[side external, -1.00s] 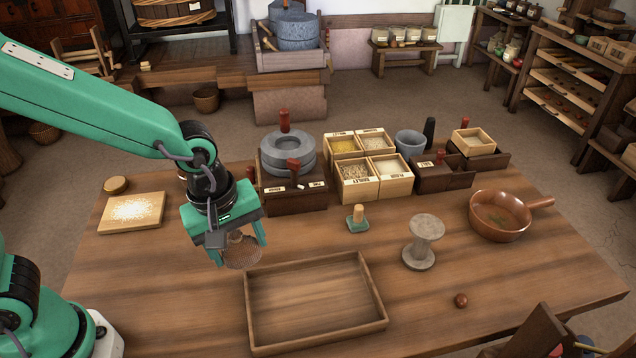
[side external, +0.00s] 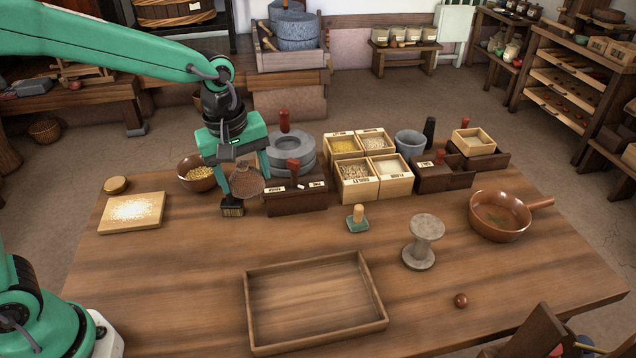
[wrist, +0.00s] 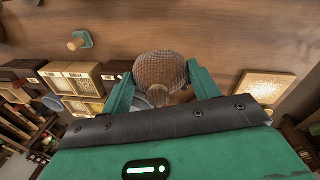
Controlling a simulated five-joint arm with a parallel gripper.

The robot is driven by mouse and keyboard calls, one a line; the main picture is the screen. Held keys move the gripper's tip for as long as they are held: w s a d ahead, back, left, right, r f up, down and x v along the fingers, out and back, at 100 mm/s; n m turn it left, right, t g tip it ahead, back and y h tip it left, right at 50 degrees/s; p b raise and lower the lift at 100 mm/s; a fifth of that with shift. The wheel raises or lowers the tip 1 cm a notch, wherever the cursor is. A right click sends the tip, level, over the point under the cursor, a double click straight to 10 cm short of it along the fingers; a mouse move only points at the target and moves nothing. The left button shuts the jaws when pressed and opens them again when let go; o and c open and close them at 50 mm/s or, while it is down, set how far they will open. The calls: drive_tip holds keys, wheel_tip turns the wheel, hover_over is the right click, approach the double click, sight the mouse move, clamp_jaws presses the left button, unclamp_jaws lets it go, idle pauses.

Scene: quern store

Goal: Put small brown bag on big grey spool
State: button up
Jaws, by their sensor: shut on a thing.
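My gripper (side external: 243,176) is shut on the small brown bag (side external: 243,187) and holds it above the back left part of the table. In the wrist view the bag (wrist: 160,70) sits between both green fingers, its rounded, woven-looking body facing the camera. The big grey spool (side external: 425,240) stands upright on the table, well to the right of my gripper. Its top disc is bare. The spool is not seen in the wrist view.
A wooden tray (side external: 249,310) lies at the front middle. A green-based peg (side external: 357,219) and brown pan (side external: 500,216) flank the spool, with a small brown ball (side external: 461,300) in front. Grain boxes (side external: 358,188) and a grey quern (side external: 290,150) stand behind.

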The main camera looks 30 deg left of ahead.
drive_tip(key=w+a+r, duration=0.4)
drive_tip(key=w+a, duration=0.2)
drive_tip(key=a, duration=0.2)
drive_tip(key=shift+a+r+m, duration=0.3)
drive_tip(key=shift+a+r, duration=0.05)
drive_tip(key=shift+a, duration=0.05)
drive_tip(key=shift+r, duration=0.1)
wheel_tip(320, 180, up, 10)
drive_tip(key=w+m, duration=0.2)
drive_tip(key=m, duration=0.5)
drive_tip(key=shift+r, duration=0.2)
drive_tip(key=shift+f, duration=0.15)
drive_tip(key=s+f+m, duration=0.3)
drive_tip(key=s+f, duration=0.3)
drive_tip(key=f, duration=0.7)
drive_tip(key=shift+s+f+m, duration=0.2)
drive_tip(key=shift+f+m, duration=0.1)
drive_tip(key=shift+m, duration=0.1)
